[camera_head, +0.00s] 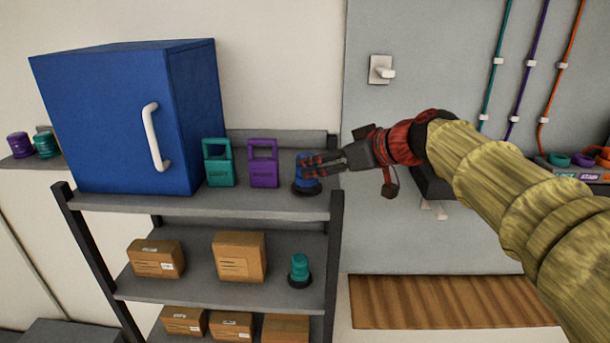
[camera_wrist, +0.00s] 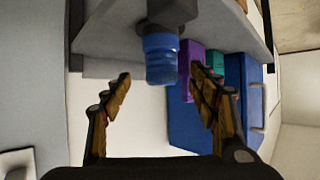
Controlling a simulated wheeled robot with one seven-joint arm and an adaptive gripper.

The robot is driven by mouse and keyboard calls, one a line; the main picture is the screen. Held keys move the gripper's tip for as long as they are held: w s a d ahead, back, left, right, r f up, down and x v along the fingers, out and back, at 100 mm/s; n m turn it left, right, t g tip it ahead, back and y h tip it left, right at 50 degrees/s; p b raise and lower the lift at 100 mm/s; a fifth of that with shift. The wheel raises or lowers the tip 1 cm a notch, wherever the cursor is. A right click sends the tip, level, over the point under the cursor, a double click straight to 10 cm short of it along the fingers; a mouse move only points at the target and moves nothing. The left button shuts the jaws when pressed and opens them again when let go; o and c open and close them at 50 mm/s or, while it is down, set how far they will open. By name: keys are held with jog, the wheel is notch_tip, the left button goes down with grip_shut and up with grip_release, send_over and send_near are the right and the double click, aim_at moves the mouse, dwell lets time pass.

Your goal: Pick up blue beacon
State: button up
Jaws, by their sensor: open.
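The blue beacon (camera_head: 300,176) stands upright on a black base on the top shelf, near its right end. In the head view my gripper's fingers (camera_head: 322,165) reach in from the right and partly cover it. In the wrist view the blue beacon (camera_wrist: 162,57) shows as a ribbed blue cylinder on a dark base, between and a little beyond the fingertips. My gripper (camera_wrist: 162,82) is open, with a gap to the beacon on both sides, and holds nothing.
A purple lantern-shaped object (camera_head: 263,176) and a teal one (camera_head: 219,172) stand left of the beacon. A blue cabinet (camera_head: 110,125) with a white handle is further left. Cardboard boxes (camera_head: 238,257) and a teal beacon (camera_head: 299,269) sit on the shelf below.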

aim_at(301, 187)
jog(key=p+x, duration=0.2)
jog(key=x, duration=0.4)
jog(key=shift+s+a+r, duration=0.1)
jog(key=shift+r, duration=0.05)
jog(key=c, duration=0.3)
jog(key=c, duration=1.1)
jog(key=shift+r, duration=0.1)
grip_shut()
